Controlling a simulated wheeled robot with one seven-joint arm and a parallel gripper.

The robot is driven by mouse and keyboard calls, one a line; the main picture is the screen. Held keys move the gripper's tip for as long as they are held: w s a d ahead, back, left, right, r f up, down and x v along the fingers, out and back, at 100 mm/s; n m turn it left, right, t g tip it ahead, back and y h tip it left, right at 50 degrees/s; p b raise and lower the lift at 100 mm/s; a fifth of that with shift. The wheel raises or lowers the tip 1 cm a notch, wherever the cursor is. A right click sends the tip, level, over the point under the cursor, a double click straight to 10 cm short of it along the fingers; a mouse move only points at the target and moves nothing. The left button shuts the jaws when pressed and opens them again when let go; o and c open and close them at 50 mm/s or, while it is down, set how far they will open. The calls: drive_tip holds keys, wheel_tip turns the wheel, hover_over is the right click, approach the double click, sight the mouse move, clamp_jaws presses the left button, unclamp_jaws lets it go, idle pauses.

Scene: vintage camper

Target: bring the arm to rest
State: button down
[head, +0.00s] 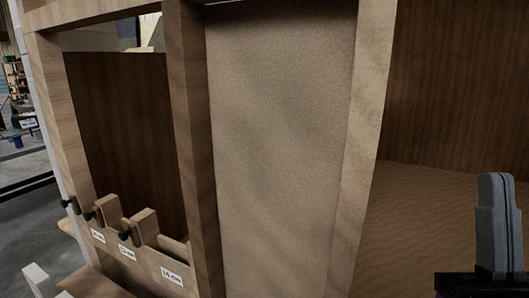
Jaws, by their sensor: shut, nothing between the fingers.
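My gripper (496,180) is at the lower right edge of the head view. Its grey fingers point up and are together, with nothing visible between them. Its dark base is cut off by the bottom of the picture, and the rest of my arm is not in view. The gripper appears in front of the brown wood-grained surface on the right, and its distance from that surface is hard to tell.
A tall beige panel (280,130) in a light wooden frame fills the middle. Left of it is an opening with wooden pegs (145,225) and small white labels (172,276) below. White blocks (40,284) show at lower left. A cluttered shelf (16,80) stands far left.

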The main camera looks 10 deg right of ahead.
drive_tip(key=s+a+f+m+g, duration=0.15)
drive_tip(key=f+g, duration=0.25)
drive_tip(key=f, duration=0.7)
drive_tip(key=s+a+f+m+g, duration=0.15)
drive_tip(key=f+g, duration=0.35)
drive_tip(key=f, duration=0.7)
drive_tip(key=s+a+f+n+g+y, duration=0.2)
drive_tip(key=s+f+g+y, duration=0.1)
drive_tip(key=s+f, duration=0.4)
drive_tip(key=s+a+f+n+g+y, duration=0.2)
drive_tip(key=s+f, duration=0.5)
drive_tip(key=s, duration=0.4)
drive_tip(key=shift+a+f+n+g+y, duration=0.25)
drive_tip(key=shift+a+n+g+y, duration=0.2)
drive_tip(key=shift+y, duration=0.25)
drive_tip(key=shift+w, duration=0.1)
